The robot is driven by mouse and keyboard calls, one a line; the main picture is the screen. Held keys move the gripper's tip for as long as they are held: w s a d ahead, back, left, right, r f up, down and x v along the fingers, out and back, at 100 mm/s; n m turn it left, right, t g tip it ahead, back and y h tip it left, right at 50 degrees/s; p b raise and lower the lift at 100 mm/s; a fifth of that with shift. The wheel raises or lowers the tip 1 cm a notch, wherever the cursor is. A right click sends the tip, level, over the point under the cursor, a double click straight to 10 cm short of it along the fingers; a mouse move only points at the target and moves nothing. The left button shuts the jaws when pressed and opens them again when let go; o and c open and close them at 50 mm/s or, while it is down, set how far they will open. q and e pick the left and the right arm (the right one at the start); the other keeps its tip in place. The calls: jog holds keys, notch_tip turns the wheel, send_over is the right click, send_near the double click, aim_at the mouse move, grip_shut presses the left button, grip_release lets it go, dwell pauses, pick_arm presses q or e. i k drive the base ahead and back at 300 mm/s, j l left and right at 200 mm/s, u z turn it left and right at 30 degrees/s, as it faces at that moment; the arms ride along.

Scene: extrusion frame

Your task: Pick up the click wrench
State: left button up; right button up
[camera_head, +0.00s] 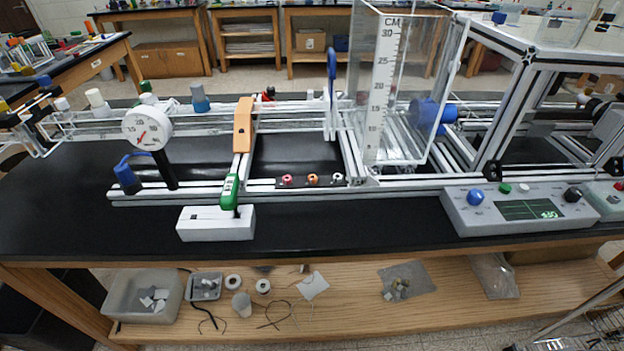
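I cannot tell for certain which item is the click wrench. One long tool-like piece has a green grip (230,190) at its near end. A thin silver shaft runs back from the grip to an orange bar (243,125), across the extrusion frame (270,190). The grip's near end is just above a white block (215,224). A round white dial (147,127) stands to the left, with a black stem (164,170) below it. A blue-capped piece (127,177) is beside that stem. Neither of my grippers shows in the head view.
The frame stands on a black benchtop (340,228). A clear tank with a scale (383,90) is right of centre. A grey control box (515,210) sits at the front right. Trays and loose parts lie on the wooden shelf (350,308) below. The front benchtop strip is mostly clear.

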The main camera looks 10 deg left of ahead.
aim_at(228, 200)
jog(key=i+l+u, duration=0.1)
jog(key=l+u, duration=0.15)
jog(key=u, duration=0.2)
jog(key=l+u, duration=0.45)
jog(key=i+l+u, duration=0.1)
jog(key=u, duration=0.35)
jog(key=l+u, duration=0.45)
jog(key=k+j, duration=0.05)
